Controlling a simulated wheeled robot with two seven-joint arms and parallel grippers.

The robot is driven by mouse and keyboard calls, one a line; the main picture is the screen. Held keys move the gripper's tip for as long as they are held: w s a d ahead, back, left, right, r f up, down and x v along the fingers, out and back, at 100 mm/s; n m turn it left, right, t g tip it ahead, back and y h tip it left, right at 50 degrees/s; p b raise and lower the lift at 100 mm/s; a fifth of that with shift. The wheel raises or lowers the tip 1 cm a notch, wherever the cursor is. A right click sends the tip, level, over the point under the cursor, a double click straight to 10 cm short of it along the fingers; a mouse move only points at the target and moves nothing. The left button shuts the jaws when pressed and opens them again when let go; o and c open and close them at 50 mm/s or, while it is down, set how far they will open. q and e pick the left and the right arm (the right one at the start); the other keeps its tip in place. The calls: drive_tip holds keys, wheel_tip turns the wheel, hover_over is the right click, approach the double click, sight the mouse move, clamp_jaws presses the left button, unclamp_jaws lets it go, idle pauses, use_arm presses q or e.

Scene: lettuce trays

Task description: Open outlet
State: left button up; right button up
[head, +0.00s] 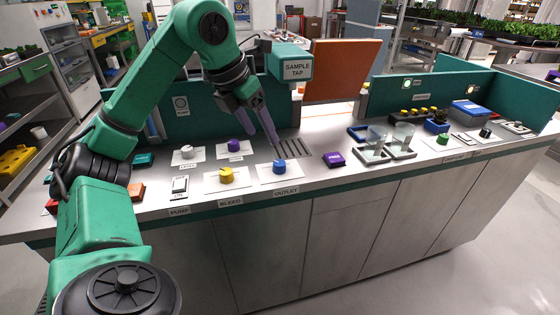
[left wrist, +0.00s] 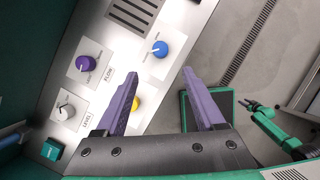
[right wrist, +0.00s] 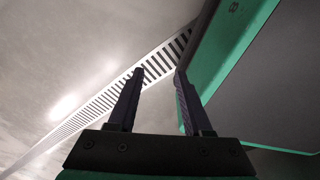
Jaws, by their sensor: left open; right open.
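The blue outlet knob (head: 279,167) sits on a white plate above the OUTLET label (head: 286,191) near the counter's front edge. In the left wrist view the blue knob (left wrist: 160,49) lies ahead of the fingertips, with a pale pointer mark on it. My left gripper (head: 265,122) is open and empty, its purple fingers above the counter behind the blue knob and not touching it. It also shows in the left wrist view (left wrist: 160,78). My right gripper (right wrist: 158,72) is open and empty, facing bare floor and a floor grate.
The yellow bleed knob (head: 226,175), purple flow knob (head: 233,145) and white level knob (head: 187,152) stand nearby. A pump switch (head: 180,186) is at left. The sample tap (head: 297,68) stands behind the drain slots (head: 294,146). A purple block (head: 334,159) lies to the right.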

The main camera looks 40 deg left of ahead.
sight(278, 163)
use_arm(q)
drive_tip(key=b+x, duration=0.2)
drive_tip(key=x, duration=0.9)
drive_tip(key=shift+w+b, duration=0.15)
drive_tip(key=shift+b, duration=0.2)
drive_tip(key=shift+w+f, duration=0.15)
drive_tip(key=shift+f, duration=0.1)
use_arm(e)
drive_tip(key=w, duration=0.3)
drive_tip(key=w+a+f, duration=0.1)
drive_tip(key=w, duration=0.1)
drive_tip(key=shift+w+a+f, duration=0.1)
drive_tip(key=shift+w, duration=0.1)
use_arm(q)
drive_tip(key=shift+c, duration=0.3)
clamp_jaws()
